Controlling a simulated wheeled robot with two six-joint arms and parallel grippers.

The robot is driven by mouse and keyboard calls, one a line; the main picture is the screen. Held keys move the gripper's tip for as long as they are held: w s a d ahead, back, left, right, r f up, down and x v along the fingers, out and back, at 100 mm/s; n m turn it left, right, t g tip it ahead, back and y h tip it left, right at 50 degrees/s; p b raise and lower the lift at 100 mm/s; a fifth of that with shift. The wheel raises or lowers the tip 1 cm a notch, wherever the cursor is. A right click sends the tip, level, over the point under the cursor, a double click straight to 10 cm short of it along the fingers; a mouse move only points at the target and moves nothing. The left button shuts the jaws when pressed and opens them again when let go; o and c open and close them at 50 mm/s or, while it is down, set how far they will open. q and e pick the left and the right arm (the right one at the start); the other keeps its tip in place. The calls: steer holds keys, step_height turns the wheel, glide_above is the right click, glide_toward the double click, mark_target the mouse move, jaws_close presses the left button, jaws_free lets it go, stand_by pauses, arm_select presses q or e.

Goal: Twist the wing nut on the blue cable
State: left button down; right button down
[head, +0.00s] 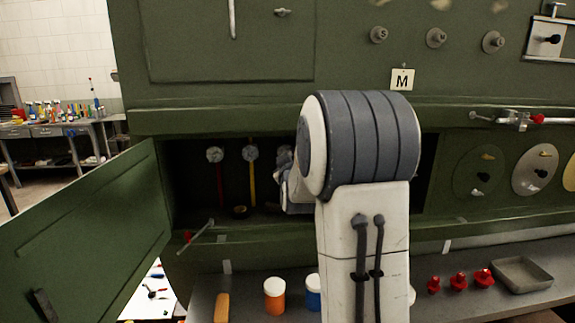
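The open compartment in the green panel holds a red cable (219,185) and a yellow cable (252,183), each hanging from a round grey fitting; these are the red cable's fitting (214,155) and the yellow cable's fitting (250,153). A third grey fitting (284,154) shows partly beside my arm. No blue cable is visible; my arm covers that part of the compartment. One arm, apparently my right, rises from the bottom and reaches in. Its wrist end shows at the arm's left edge, but the fingers are hidden. My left gripper is out of view.
The green door (85,235) stands open at left. A shelf below holds an orange-labelled jar (275,296), a blue-labelled jar (313,292), red pieces (459,282) and a grey tray (522,273). A red-tipped rod (199,232) sits at the compartment's lower edge.

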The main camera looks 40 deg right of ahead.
steer(key=m+b, duration=2)
steer(key=m, duration=0.4)
steer(key=shift+m, duration=0.4)
steer(key=shift+c, duration=2)
jaws_free()
steer(key=shift+d, duration=0.1)
